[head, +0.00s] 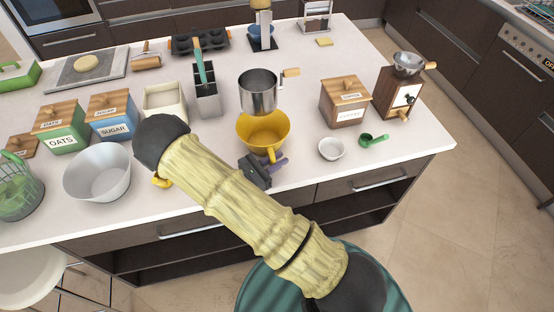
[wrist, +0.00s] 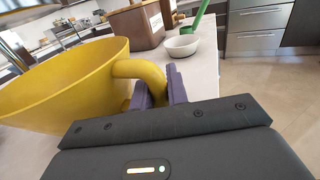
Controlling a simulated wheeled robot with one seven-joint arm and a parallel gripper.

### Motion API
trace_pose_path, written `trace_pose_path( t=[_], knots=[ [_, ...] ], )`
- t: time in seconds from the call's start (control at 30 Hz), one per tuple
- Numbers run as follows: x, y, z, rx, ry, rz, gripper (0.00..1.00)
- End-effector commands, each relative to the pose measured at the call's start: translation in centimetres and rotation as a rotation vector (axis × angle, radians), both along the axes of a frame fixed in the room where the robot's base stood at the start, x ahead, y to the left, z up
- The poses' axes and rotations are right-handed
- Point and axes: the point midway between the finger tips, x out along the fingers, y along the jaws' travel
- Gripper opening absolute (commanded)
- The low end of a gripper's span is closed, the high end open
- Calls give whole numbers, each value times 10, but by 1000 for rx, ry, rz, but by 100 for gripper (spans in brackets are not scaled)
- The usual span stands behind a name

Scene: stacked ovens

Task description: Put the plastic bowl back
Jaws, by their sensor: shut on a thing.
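The plastic bowl (head: 256,140) is yellow with a side handle and is near the front edge of the white island. In the wrist view the yellow bowl (wrist: 65,85) fills the left side, its handle at the right. My gripper (head: 277,165) has purple fingers, and in the wrist view the gripper (wrist: 160,88) is shut on the bowl's handle. The bowl looks upright. I cannot tell whether its base touches the counter.
A metal sifter (head: 258,95) stands just behind the bowl. A white small bowl (head: 331,149) and a green scoop (head: 374,140) lie to the right. A wooden canister (head: 345,103) and a grinder (head: 397,93) are behind them.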

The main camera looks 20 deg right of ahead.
Motion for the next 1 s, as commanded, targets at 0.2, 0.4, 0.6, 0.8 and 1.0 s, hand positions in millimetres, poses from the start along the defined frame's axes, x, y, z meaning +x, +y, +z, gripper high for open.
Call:
trace_pose_path(
  t=[0.2, 0.4, 0.6, 0.8, 1.0],
  knots=[
    [0, 0, -3, 0, 0, 0, 37],
    [0, 0, -3, 0, 0, 0, 37],
    [0, 0, 3, 1, 0, 0, 37],
    [-9, 26, -1, 1, -1, 5, 37],
    [-22, 64, -1, 3, -1, 4, 37]
  ],
)
